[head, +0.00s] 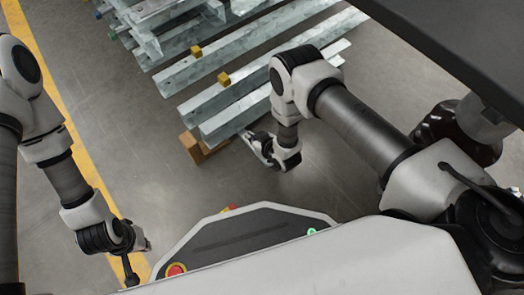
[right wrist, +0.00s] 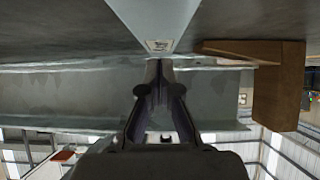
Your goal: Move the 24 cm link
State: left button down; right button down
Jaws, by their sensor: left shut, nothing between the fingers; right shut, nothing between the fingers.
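Several grey galvanised steel lengths (head: 222,100) lie side by side in the head view; I cannot tell which is the 24 cm link. My right gripper (head: 252,138) is by the near ends of these lengths, beside a wooden block. In the right wrist view, its fingers (right wrist: 159,78) are together and empty. They point at a steel end with a small pale label (right wrist: 159,46); I cannot tell whether they touch it. My left gripper (head: 131,278) is at the lower left of the head view, shut and empty, away from the steel.
The wooden block (head: 193,148) supports the near ends; it also shows in the right wrist view (right wrist: 277,90). Small yellow blocks (head: 224,79) sit among the lengths. A yellow floor line (head: 75,140) runs along the left. Grey floor between is clear. A dark panel (head: 460,40) overhangs at upper right.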

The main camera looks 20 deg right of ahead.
jog(key=shift+w+f+b, duration=0.15)
jog(key=shift+f+b, duration=0.4)
jog(key=shift+f, duration=0.2)
jog(key=shift+f, duration=0.1)
